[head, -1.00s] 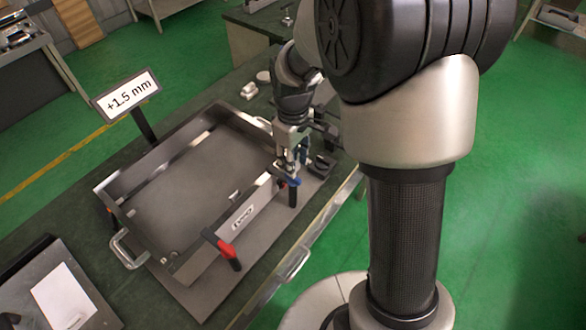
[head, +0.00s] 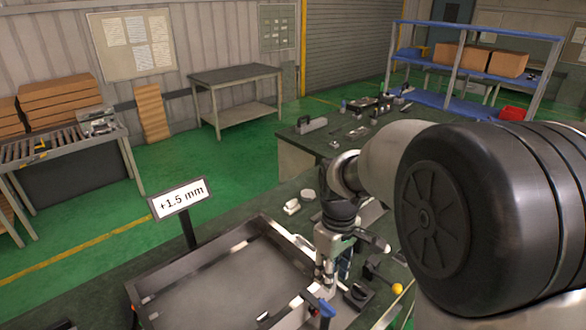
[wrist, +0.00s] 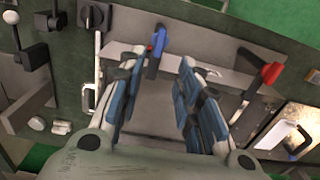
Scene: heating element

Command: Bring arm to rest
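My gripper (wrist: 158,68) is open in the wrist view. Its two blue-padded fingers stand apart with nothing held between them. A blue-handled clamp (wrist: 156,48) shows beyond the fingertips; contact with it cannot be made out. In the head view my gripper (head: 328,278) points down over the right side of a grey metal tray-like fixture (head: 150,305), close to the blue handle (head: 318,306). My upper arm covers the lower right of that view.
A "+1.5 mm" sign (head: 180,198) stands behind the fixture. A red-handled clamp (wrist: 268,76) is on the right in the wrist view. Small white parts (head: 292,207) lie on the bench behind. A workbench (head: 236,78) and blue shelving (head: 478,38) stand farther off.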

